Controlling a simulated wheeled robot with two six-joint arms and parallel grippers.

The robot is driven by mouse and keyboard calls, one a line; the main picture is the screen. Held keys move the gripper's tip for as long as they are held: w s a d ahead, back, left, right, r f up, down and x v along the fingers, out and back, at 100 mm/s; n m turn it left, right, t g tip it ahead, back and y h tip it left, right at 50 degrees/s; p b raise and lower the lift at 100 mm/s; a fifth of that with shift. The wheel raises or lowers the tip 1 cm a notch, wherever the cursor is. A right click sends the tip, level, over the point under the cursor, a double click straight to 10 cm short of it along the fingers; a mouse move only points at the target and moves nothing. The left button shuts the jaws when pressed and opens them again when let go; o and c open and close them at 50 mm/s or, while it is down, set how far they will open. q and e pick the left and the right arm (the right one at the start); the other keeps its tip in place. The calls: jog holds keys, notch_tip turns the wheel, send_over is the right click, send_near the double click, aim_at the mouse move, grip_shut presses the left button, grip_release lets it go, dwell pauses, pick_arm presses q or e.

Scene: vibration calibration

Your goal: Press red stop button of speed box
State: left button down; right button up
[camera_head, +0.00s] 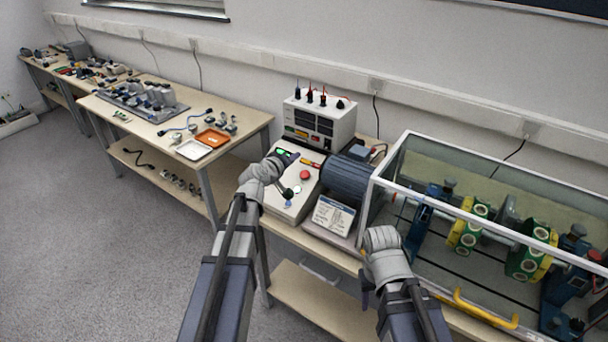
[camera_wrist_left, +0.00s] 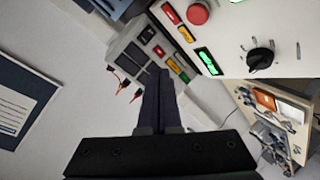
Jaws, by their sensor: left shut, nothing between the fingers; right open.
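The speed box (camera_head: 285,207) is a light sloped console on the bench, in the middle of the head view. Its round red stop button (camera_head: 305,174) shows uncovered to the right of my left gripper (camera_head: 293,157). In the left wrist view the red button (camera_wrist_left: 198,12) is at the top edge, beside red, yellow and green lit indicators and a black knob (camera_wrist_left: 261,57). My left gripper (camera_wrist_left: 157,72) is shut and empty, its fingertips apart from the button. My right gripper (camera_head: 367,289) is open and low in front of the glass case; its fingers are partly hidden.
A meter box (camera_head: 333,124) with upright probes stands behind the speed box. A dark motor (camera_head: 347,178) and a white label card (camera_head: 333,214) are to the right. A glass case (camera_head: 480,185) holds rotor parts. Another table (camera_head: 245,128) with trays stands at left.

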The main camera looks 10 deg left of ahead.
aim_at(307, 170)
pick_arm(q)
jog(key=shift+f, duration=0.15)
jog(key=w+f+b, duration=0.1)
jog(key=f+b, duration=0.1)
jog(key=w+d+f+b, duration=0.1)
jog(key=f+b, duration=0.2)
jog(key=w+f+b, duration=0.1)
jog(key=f+b, duration=0.1)
jog(key=b, duration=0.1)
jog(key=shift+w+d+f, duration=0.2)
jog(key=shift+w+f, duration=0.1)
jog(key=shift+f, duration=0.05)
dwell(1.8)
jog(key=shift+w+f+b, duration=0.15)
jog(key=shift+f+b, duration=0.2)
jog(key=shift+w+d+f+b, duration=0.1)
jog(key=shift+w+f+b, duration=0.05)
jog(key=shift+f+b, duration=0.2)
dwell(0.6)
dwell(0.3)
jog(key=shift+s+r+p, duration=0.3)
jog(key=shift+r+p, duration=0.45)
jog(key=shift+r, duration=0.1)
